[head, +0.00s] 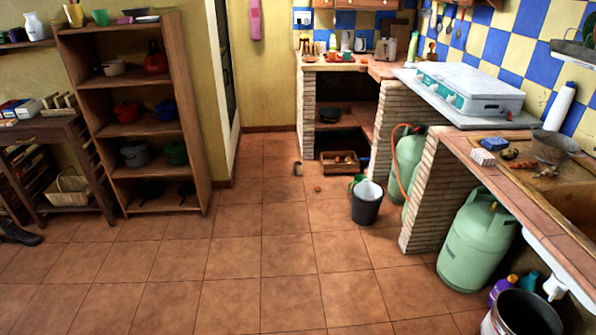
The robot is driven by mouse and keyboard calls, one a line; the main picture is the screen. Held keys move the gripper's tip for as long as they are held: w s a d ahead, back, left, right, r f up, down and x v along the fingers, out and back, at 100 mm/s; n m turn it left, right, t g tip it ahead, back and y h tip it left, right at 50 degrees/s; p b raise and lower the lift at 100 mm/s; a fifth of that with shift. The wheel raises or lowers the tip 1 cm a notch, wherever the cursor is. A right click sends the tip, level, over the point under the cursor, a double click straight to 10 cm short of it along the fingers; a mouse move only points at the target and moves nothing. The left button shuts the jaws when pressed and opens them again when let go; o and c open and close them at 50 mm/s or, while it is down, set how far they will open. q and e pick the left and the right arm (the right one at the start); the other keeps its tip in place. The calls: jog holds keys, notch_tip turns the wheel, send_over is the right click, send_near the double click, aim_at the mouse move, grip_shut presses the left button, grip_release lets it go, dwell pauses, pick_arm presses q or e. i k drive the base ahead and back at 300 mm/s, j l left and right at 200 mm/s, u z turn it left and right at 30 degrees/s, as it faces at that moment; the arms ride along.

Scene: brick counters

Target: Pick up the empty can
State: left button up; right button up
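A small greyish can (298,169) stands on the tiled floor in the middle distance, a little right of centre in the head view. It looks upright, but it is too small to tell whether it is empty. A small orange-brown round thing (318,189) lies on the floor near it. Neither of my grippers shows in the head view.
A dark bucket (366,208) stands right of the can, and a wooden crate (340,163) lies behind. Green gas bottles (476,240) stand under the brick counter (431,200) at right. A wooden shelf (203,120) stands at left. The floor in front is clear.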

aim_at(298, 169)
jog(key=i+u, duration=0.1)
jog(key=u, duration=0.15)
jog(key=i, duration=2.3)
jog(key=i+j+z, duration=0.1)
jog(key=i, duration=2.15)
